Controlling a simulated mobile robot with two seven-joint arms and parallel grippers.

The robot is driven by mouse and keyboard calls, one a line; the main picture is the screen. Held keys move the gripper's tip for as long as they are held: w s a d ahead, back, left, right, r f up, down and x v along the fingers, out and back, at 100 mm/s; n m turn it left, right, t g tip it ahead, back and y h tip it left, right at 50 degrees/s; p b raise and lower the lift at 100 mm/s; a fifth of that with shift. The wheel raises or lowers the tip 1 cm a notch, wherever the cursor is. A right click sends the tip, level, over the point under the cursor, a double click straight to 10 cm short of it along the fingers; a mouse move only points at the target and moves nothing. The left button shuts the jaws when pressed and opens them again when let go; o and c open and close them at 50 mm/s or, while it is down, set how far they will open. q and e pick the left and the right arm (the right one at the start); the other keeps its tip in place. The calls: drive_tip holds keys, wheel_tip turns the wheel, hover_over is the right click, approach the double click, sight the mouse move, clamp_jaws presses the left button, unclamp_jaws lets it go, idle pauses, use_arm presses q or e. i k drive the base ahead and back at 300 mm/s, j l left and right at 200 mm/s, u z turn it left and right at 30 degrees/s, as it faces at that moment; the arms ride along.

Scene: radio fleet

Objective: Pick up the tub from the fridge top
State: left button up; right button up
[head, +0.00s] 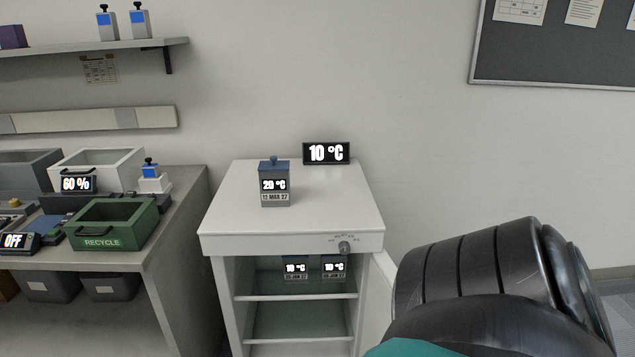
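The tub (275,170) is a small grey box with a blue knobbed lid, reading 20 °C with a 12 MAR 27 date label. It stands upright on the white fridge top (330,205), left of the middle. A black arm link of mine fills the lower right of the head view. Neither gripper shows, and nothing touches the tub.
A 10 °C display (326,153) stands at the back of the fridge top. Two tubs (295,267) sit on a shelf inside the open fridge front, below a dial (345,248). On the left bench stand a green RECYCLE bin (108,226) and a white bin (118,172).

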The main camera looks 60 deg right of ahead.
sight(275, 189)
drive_tip(key=i+z, duration=0.2)
drive_tip(key=z, duration=0.25)
drive_tip(key=i+z, duration=0.2)
drive_tip(key=z, duration=0.3)
drive_tip(key=i+z, duration=0.2)
drive_tip(key=z, duration=0.25)
